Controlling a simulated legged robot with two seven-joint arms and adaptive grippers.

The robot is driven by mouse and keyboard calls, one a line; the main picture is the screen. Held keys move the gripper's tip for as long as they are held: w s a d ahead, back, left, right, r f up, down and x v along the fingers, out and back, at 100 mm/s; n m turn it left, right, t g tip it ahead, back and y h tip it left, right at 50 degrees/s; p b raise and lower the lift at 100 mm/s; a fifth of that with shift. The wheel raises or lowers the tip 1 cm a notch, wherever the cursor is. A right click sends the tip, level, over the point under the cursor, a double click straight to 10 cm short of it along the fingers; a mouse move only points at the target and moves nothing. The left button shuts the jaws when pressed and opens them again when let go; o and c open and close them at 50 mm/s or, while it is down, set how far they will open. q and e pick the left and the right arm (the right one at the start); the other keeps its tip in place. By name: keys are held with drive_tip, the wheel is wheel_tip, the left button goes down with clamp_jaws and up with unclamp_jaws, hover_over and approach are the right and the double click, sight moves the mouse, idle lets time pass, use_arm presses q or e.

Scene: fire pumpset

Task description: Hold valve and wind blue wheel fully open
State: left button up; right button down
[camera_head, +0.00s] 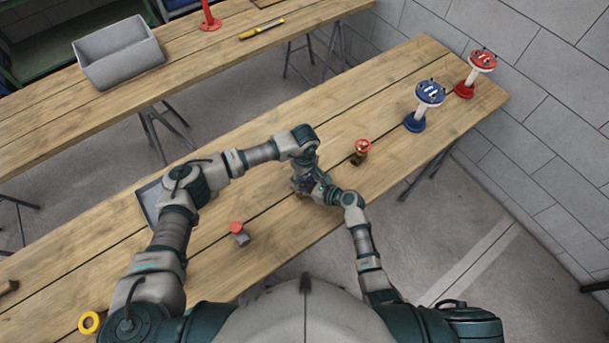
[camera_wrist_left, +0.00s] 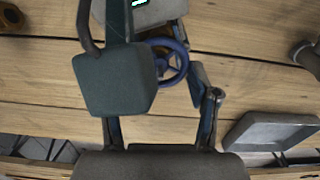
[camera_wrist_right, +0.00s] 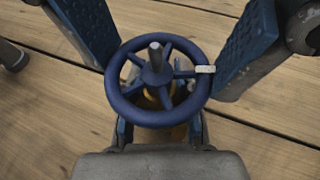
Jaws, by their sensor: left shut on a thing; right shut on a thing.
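The blue wheel (camera_wrist_right: 158,82) shows in the right wrist view, with spokes, a central stem and a white mark on its right rim. Brass-coloured valve body (camera_wrist_right: 152,96) shows between its spokes. In the head view my arms hide the valve. My right gripper (camera_wrist_right: 160,132) is shut on the valve body below the wheel. My left gripper (camera_head: 304,184) meets it over the table, its blue pads on both sides of the wheel; exact contact is hard to see. The wheel also shows between the fingers in the left wrist view (camera_wrist_left: 184,63).
A red-wheeled brass valve (camera_head: 361,150) stands just right of my grippers. A red-topped grey fitting (camera_head: 238,232) stands nearer. Blue (camera_head: 428,95) and red (camera_head: 481,62) wheeled stands are at the right end. A grey tray (camera_head: 149,207) lies beyond my left arm.

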sight(304, 179)
use_arm(q)
drive_tip(key=n, duration=0.5)
drive_tip(key=shift+a, duration=0.1)
drive_tip(key=shift+s+n, duration=0.1)
drive_tip(key=shift+n, duration=2.4)
drive_tip(key=o, duration=1.2)
drive_tip(key=shift+c, duration=0.2)
wheel_tip(304, 179, up, 12)
drive_tip(key=shift+f, duration=0.1)
